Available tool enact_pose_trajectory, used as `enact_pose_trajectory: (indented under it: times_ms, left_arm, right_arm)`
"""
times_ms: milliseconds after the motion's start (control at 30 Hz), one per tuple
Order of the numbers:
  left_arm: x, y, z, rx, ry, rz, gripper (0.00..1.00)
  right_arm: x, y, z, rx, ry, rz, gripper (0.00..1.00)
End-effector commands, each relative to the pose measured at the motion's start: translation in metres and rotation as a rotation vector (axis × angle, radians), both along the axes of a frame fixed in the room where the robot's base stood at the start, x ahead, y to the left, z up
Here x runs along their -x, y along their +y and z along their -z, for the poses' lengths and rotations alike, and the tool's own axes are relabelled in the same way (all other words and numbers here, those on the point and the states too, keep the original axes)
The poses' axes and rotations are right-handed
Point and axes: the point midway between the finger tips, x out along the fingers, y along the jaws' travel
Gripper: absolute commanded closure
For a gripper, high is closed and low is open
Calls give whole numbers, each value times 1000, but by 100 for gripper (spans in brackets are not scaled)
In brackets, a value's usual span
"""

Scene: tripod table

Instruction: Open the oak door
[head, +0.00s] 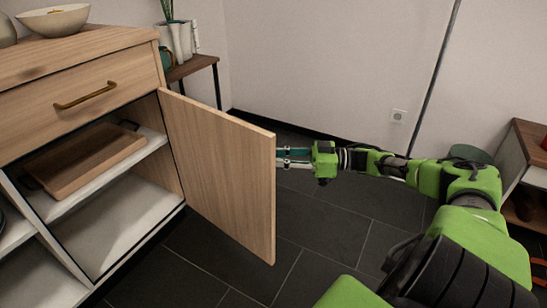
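The oak door (222,170) is a flat light-wood panel on the cabinet. It stands swung wide open, hinged at its left edge, and the shelves behind it show. My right gripper (283,158) reaches in from the right at the door's free edge. Its fingertips are partly hidden by the door, so I cannot tell whether they touch or hold anything. The door's outer face and any handle on it are hidden. My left gripper is not in view.
The cabinet has a drawer with a brass handle (85,96) above the opening. A wooden tray (82,158) lies on the upper shelf; the lower shelf (110,225) looks empty. A bowl (53,20) stands on top. Dark tiled floor (325,225) is clear right of the door.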

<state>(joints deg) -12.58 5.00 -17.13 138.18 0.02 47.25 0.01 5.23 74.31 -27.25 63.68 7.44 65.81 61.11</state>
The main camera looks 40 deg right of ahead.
Motion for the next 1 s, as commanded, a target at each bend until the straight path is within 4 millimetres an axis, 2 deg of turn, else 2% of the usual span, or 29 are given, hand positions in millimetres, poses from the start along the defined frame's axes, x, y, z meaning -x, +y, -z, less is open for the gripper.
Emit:
enact_pose_trajectory:
  times_ms: [500, 700, 1000]
  left_arm:
    - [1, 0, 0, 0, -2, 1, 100]
    - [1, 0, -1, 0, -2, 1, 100]
    - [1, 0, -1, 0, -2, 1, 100]
  right_arm:
    - [72, -66, 1, 4, 4, 3, 77]
    - [84, -77, 0, 1, 1, 2, 77]
    - [85, -78, 0, 1, 1, 1, 77]
